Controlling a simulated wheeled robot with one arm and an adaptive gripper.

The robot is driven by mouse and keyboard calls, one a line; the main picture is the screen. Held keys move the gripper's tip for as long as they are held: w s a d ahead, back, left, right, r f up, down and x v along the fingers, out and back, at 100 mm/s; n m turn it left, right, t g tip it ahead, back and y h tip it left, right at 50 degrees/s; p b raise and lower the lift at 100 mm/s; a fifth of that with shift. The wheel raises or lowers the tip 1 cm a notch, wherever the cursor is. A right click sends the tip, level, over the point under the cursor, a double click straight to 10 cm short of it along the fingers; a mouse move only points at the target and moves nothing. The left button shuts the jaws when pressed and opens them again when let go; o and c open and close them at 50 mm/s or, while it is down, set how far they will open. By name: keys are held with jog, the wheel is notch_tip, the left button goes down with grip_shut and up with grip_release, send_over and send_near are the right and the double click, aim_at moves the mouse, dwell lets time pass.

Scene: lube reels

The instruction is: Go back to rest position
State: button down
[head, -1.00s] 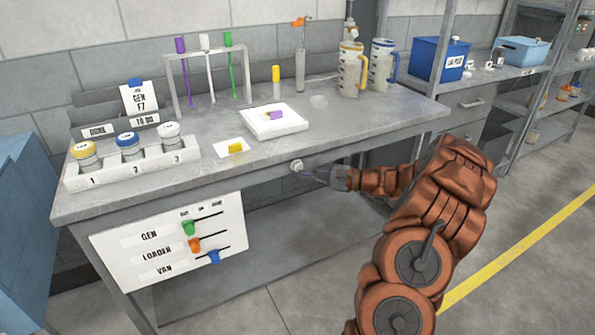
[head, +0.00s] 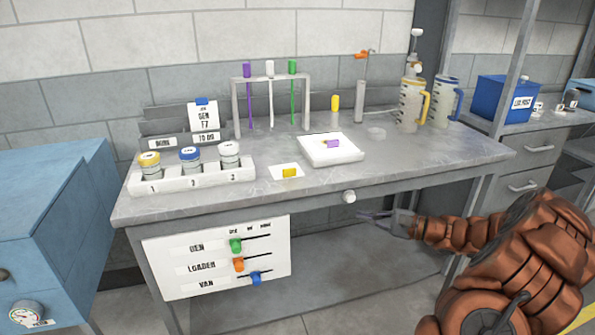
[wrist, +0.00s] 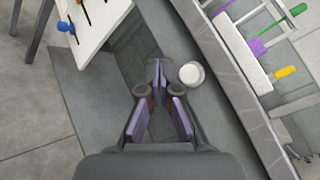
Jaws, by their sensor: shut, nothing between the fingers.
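My gripper (head: 388,217) is at the front of the grey workbench (head: 430,165), just right of the white round knob (head: 349,197) on the bench's front edge. It is shut and empty, with a gap between it and the knob in the head view. In the wrist view my gripper (wrist: 158,85) shows its fingers together at the tips, and the white knob (wrist: 191,74) lies just right of them. My brown arm reaches in from the lower right of the head view.
A slider board (head: 215,258) hangs below the bench's front left. On the bench are a three-jar holder (head: 190,181), a white tray (head: 331,150), a yellow piece on a card, a rack and jugs. A blue cabinet (head: 50,220) stands left; shelves stand right.

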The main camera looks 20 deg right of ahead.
dwell(0.3)
jog(key=s+a+r+n+g+y, duration=0.1)
jog(key=s+a+r+n+g, duration=0.2)
jog(key=a, duration=0.6)
jog(key=s+a+n+g+y, duration=0.1)
jog(key=a+n+g, duration=0.25)
jog(key=a, duration=0.55)
jog(key=s+a+n+g+h, duration=0.3)
jog(key=s+a+n+g, duration=0.4)
jog(key=s+a, duration=0.65)
jog(key=s+d+f+n+g+h, duration=0.1)
jog(key=s+d+n+h, duration=0.15)
jog(key=s+h, duration=0.45)
jog(key=s+d+f+n+g+h, duration=0.1)
jog(key=s+d+f+n+h, duration=0.2)
jog(key=s, duration=0.8)
notch_tip(320, 180, up, 17)
jog(key=d+m+p, duration=0.1)
jog(key=p, duration=1.3)
jog(key=shift+w+f+t, duration=0.2)
jog(key=shift+w+t, duration=0.1)
jog(key=shift+t, duration=0.05)
